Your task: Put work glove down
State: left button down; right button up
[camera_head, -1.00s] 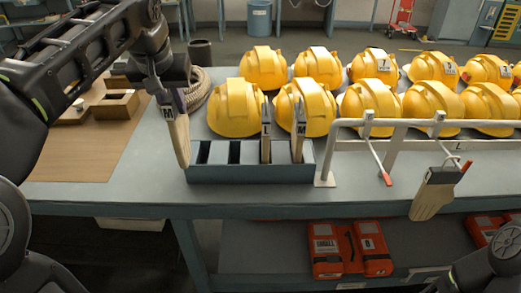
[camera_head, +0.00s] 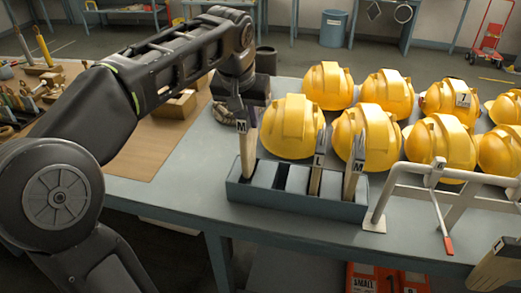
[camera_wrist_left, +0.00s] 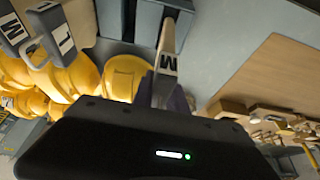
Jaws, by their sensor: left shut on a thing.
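My left gripper (camera_head: 242,103) is shut on a work glove (camera_head: 247,152), pale with a dark cuff and an M label. The glove hangs upright, its lower end at the leftmost slot of the blue-grey slotted rack (camera_head: 290,206); I cannot tell how deep it sits. In the left wrist view the held glove (camera_wrist_left: 166,48) reaches from the gripper toward the rack (camera_wrist_left: 150,14). Two more gloves stand in the rack's slots to the right, one marked L (camera_head: 317,172) and one marked M (camera_head: 353,172). My right gripper is out of view.
Several yellow helmets (camera_head: 292,128) stand close behind the rack. A white metal rail (camera_head: 405,183) with a red-tipped lever is to its right, and another glove (camera_head: 497,266) hangs at the lower right. A brown board (camera_head: 150,160) with wooden holders lies left.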

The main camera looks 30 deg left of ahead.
aim_at(248, 138)
pick_arm(q)
jog(key=shift+f, duration=0.85)
jog(key=shift+f, duration=2.1)
jog(key=shift+f, duration=0.2)
jog(key=c, duration=1.3)
grip_release()
jog(key=shift+c, duration=0.2)
jog(key=shift+r, duration=0.15)
